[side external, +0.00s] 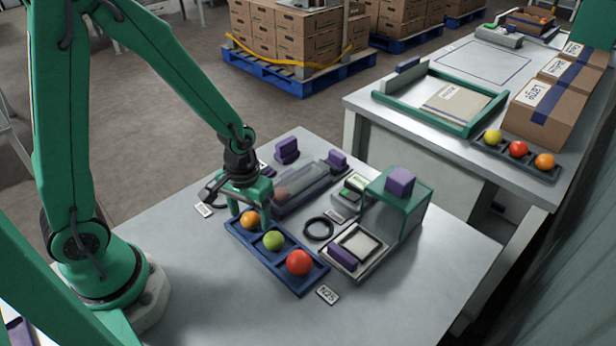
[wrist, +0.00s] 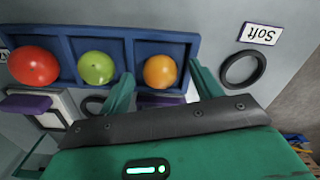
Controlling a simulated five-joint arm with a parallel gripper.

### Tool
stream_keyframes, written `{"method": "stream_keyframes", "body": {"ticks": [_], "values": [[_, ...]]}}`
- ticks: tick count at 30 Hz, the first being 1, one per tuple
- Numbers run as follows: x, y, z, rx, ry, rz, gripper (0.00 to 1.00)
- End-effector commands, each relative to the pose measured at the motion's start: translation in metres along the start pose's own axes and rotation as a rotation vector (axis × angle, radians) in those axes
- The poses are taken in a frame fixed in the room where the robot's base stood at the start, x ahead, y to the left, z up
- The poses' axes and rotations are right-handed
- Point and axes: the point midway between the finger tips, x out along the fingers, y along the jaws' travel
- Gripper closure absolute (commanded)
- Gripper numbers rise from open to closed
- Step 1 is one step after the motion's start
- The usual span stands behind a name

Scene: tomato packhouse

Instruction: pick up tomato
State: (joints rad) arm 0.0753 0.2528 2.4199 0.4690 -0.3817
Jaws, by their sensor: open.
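A blue tray (side external: 268,262) with three compartments lies on the table, and it also shows in the wrist view (wrist: 127,40). It holds an orange tomato (side external: 249,220), a green tomato (side external: 273,240) and a red tomato (side external: 299,263), one per compartment. My gripper (side external: 250,211) is open at the orange tomato's end of the tray. In the wrist view, its green fingers (wrist: 163,82) stand on either side of the orange tomato (wrist: 160,72), with gaps showing. The green tomato (wrist: 97,68) is just left of one finger. I cannot tell the exact fingertip height.
A black ring (side external: 318,229), a scale (side external: 357,249) with a purple block and a green stand (side external: 405,205) are right of the tray. A clear-covered chute (side external: 308,186) lies behind. The front table (side external: 215,300) is clear. A second bench (side external: 400,130) holds boxes.

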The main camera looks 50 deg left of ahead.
Motion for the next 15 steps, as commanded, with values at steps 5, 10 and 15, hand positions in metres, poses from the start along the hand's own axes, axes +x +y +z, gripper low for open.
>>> {"method": "stream_keyframes", "body": {"ticks": [5,10,15], "values": [[-0.0002,0.0000,0.0000,0.000,0.000,0.000,0.53],[-0.0002,0.0000,0.0000,0.000,0.000,0.000,0.72],[-0.0002,0.0001,-0.0001,0.000,0.000,0.000,0.73]]}}
